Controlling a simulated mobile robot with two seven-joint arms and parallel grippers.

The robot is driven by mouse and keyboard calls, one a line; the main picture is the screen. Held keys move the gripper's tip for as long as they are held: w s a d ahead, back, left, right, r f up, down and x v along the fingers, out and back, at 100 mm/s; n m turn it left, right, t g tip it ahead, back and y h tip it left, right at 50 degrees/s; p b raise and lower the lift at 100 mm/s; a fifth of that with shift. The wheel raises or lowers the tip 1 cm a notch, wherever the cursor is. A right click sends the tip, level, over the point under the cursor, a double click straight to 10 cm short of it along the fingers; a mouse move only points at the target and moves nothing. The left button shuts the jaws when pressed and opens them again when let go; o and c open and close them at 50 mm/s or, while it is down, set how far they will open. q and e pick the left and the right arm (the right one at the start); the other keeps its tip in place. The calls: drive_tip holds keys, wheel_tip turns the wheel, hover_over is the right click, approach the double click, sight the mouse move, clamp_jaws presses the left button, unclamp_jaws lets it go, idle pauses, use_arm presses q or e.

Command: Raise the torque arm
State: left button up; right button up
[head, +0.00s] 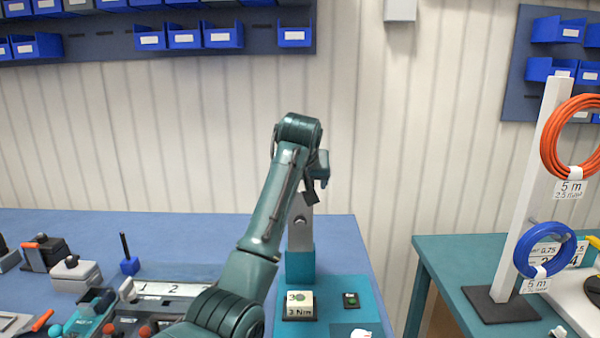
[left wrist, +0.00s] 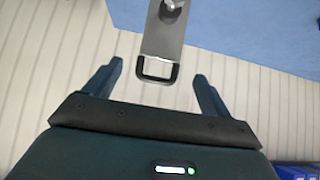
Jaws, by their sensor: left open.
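The torque arm is a grey bar (head: 300,234) rising upright from a teal block (head: 299,266) on the bench in the head view. Its upper end is partly hidden by my left wrist. In the left wrist view the grey bar (left wrist: 164,38) ends in a dark-rimmed loop handle (left wrist: 156,70). My left gripper (left wrist: 159,70) is open, with one finger on each side of the handle and visible gaps to both. In the head view the left gripper (head: 320,183) is at the bar's top. My right gripper is not in view.
A teal panel holds a "3 Nm" plate (head: 300,306) and a green button (head: 351,299). Numbered slots (head: 172,290) and small tools are at left. A green table (head: 445,262) at right carries a white post (head: 520,190) with orange and blue cable coils. Blue bins line the wall.

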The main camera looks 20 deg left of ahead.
use_arm(q)
drive_tip(key=b+v, duration=0.1)
drive_tip(key=v, duration=0.7)
drive_tip(key=shift+s+r, duration=0.25)
drive_tip(key=shift+s, duration=0.05)
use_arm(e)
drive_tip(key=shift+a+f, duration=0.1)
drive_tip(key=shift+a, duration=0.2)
use_arm(q)
drive_tip(key=shift+d+f, duration=0.1)
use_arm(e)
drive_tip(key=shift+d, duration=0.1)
